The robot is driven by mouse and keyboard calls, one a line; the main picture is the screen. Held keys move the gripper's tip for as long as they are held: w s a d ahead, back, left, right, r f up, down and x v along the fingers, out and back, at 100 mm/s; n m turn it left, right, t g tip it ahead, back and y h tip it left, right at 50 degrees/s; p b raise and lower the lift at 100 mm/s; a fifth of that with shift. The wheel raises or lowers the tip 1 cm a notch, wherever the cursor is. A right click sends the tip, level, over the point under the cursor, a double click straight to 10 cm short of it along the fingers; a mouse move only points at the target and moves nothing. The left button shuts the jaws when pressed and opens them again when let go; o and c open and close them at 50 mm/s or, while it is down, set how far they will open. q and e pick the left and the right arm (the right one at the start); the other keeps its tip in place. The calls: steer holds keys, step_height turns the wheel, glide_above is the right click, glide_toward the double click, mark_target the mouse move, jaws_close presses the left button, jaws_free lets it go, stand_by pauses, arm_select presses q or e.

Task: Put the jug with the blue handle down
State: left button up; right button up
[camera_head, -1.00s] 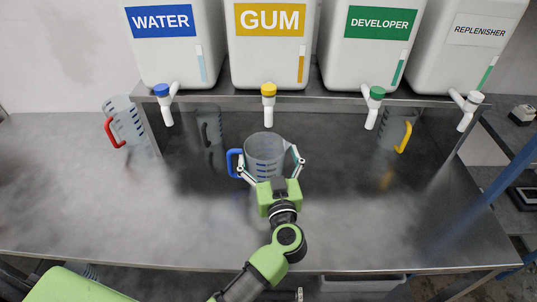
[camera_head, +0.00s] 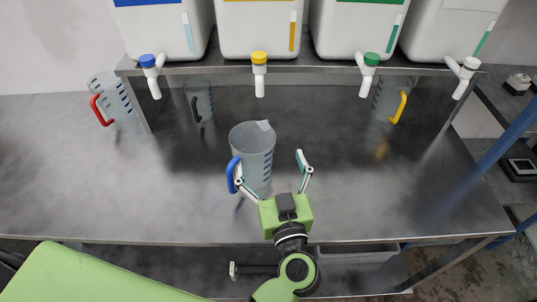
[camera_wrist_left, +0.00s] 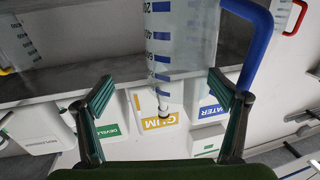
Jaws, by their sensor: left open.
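The jug with the blue handle (camera_head: 258,150) is clear, with blue marks, and stands upright on the steel bench, in front of the yellow tap. Its blue handle (camera_head: 234,174) is on its left side. My left gripper (camera_head: 269,168) is open in front of the jug. Its left finger is near the handle and its right finger stands clear of the jug's right side. In the wrist view the jug (camera_wrist_left: 180,45) appears upside down beyond the open fingers (camera_wrist_left: 160,88), with no visible grip on it. My right gripper is not in view.
A red-handled jug (camera_head: 112,95), a black-handled jug (camera_head: 199,98) and a yellow-handled jug (camera_head: 389,97) stand farther back. Several white tanks with taps sit on the shelf (camera_head: 310,67) above. The bench (camera_head: 400,190) is clear to the right.

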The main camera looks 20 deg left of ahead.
arm_select(q)
steer(key=o, duration=0.3)
steer(key=shift+o, duration=0.2)
steer(key=v, duration=0.8)
steer(key=shift+s+d, duration=0.1)
steer(key=shift+d, duration=0.1)
steer(key=shift+c, duration=0.4)
jaws_close()
